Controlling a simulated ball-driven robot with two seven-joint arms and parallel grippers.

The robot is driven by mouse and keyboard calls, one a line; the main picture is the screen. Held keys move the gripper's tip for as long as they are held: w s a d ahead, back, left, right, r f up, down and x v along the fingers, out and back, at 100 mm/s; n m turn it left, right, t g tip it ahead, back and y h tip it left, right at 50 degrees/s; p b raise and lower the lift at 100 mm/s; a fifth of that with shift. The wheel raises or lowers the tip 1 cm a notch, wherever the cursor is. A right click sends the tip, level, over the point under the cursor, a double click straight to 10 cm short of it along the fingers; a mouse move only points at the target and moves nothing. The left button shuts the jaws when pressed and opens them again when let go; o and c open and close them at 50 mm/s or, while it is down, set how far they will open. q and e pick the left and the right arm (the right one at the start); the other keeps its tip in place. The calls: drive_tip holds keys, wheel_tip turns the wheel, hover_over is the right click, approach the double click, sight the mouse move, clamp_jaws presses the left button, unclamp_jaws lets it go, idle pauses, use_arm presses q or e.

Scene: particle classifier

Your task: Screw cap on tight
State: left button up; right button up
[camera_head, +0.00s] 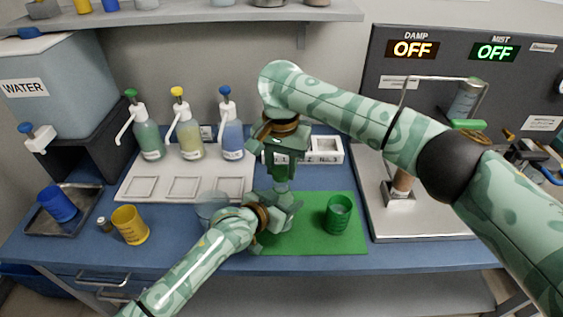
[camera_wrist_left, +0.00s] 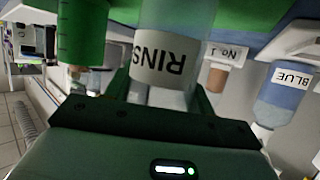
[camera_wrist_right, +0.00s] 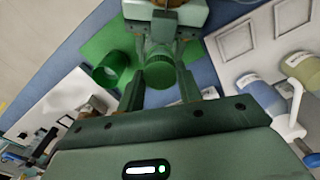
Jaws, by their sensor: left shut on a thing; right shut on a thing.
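A clear bottle with a white label reading "RINS" (camera_wrist_left: 160,62), the rest out of sight, is in the left wrist view, between the fingers of my left gripper (camera_head: 280,212). The left gripper is shut on it over the green mat (camera_head: 312,242). My right gripper (camera_head: 281,180) points down directly above the left one, shut on a ribbed green cap (camera_wrist_right: 159,74) seen between its fingers in the right wrist view. The cap is in line with the bottle. The bottle's neck is hidden, so I cannot tell how far the cap is seated.
A green cup (camera_head: 339,214) stands on the mat, right of the grippers. A clear beaker (camera_head: 211,207) is beside my left arm. Pump bottles, including a blue one (camera_head: 231,138), stand behind. A yellow cup (camera_head: 130,226) is at left; a metal stand's base (camera_head: 425,225) is at right.

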sight(281, 170)
drive_tip(key=shift+f, duration=0.1)
idle(0.4)
drive_tip(key=shift+f, duration=0.85)
drive_tip(key=shift+f, duration=0.5)
drive_tip(key=m, duration=0.6)
drive_tip(key=shift+m, duration=0.3)
drive_tip(key=m, duration=0.6)
drive_tip(key=shift+m, duration=0.3)
